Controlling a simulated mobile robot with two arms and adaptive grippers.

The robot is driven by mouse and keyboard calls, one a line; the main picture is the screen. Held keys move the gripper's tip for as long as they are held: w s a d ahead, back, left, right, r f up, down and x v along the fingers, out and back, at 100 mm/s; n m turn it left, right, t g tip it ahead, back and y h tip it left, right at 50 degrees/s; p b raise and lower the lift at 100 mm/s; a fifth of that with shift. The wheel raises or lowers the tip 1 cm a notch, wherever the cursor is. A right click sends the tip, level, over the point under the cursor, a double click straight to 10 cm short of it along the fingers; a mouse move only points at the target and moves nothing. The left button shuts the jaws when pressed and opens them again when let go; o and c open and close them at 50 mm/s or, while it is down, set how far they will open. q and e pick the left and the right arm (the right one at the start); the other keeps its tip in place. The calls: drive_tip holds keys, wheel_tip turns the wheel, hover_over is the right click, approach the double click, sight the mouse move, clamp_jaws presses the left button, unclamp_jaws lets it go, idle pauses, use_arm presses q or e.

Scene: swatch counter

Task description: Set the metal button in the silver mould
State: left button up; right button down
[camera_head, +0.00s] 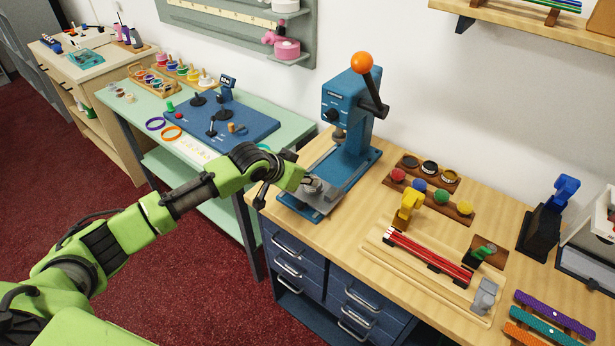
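A blue press (350,115) with an orange ball on its lever stands on the wooden counter (395,270). A silver-grey sliding plate (298,202) lies at the press's base, with a small silver round piece, seemingly the silver mould (326,194), on it. My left gripper (311,185) is low over this plate, beside the mould, with its fingers pointing right. The fingers are small and partly overlap the silver parts, so I cannot tell whether they are open or shut. I cannot make out the metal button. My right gripper is not in view.
Right of the press are a wooden holder with coloured knobs (420,185), a wooden tray (378,248) with red strips and a yellow clamp (408,208), and a dark blue stand (548,218). A green table (285,122) with a blue board (185,128) stands left.

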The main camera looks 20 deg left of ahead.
use_arm(q)
drive_tip(key=shift+f, duration=0.3)
drive_tip(key=o, duration=0.8)
drive_tip(key=shift+s+a+r, duration=0.1)
drive_tip(key=v, duration=1.1)
drive_tip(key=shift+s+r, duration=0.25)
drive_tip(key=shift+r, duration=0.05)
